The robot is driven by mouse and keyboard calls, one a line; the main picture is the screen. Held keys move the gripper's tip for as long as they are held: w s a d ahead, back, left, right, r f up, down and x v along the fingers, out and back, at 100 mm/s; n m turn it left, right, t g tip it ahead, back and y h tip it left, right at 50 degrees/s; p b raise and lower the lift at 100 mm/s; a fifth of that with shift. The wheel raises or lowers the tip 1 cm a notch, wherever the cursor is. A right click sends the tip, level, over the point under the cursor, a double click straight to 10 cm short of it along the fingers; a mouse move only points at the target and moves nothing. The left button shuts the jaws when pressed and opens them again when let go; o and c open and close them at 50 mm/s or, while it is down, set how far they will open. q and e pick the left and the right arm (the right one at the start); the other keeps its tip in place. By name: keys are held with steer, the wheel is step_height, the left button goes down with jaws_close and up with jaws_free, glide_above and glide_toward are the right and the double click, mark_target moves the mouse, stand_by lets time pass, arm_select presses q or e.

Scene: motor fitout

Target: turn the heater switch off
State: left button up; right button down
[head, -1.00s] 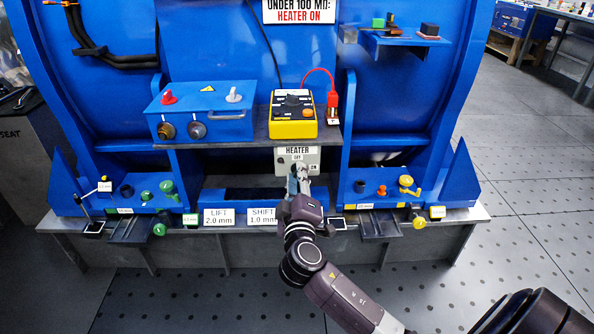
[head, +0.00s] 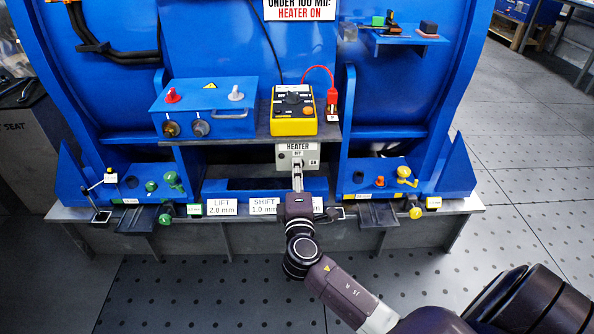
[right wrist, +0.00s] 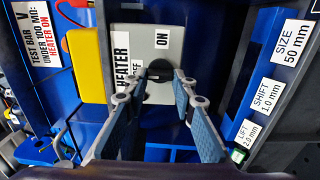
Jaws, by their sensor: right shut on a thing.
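The heater switch box (head: 284,160) is a small grey box under the middle shelf, with HEATER, OFF and ON labels. It also shows in the right wrist view (right wrist: 178,60), turned sideways. Its black knob (right wrist: 160,88) sits between my fingers in the wrist view; the fingertips partly cover it, so which label it points to cannot be told. My right gripper (head: 298,172) reaches up to the box front and is shut on the knob. Its two blue-padded fingers (right wrist: 160,88) lie on either side of the knob. My left gripper is not in view.
A yellow tester (head: 293,112) and a blue box with a red and a grey knob (head: 228,125) stand on the shelf (head: 262,137) above. LIFT and SHIFT labels (head: 222,208) line the ledge below. Blue brackets with green and yellow fittings flank the switch.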

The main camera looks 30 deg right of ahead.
steer(key=shift+f, duration=0.1)
stand_by(0.3)
steer(key=c, duration=1.6)
jaws_free()
steer(key=v, duration=1.2)
steer(key=shift+s, duration=0.1)
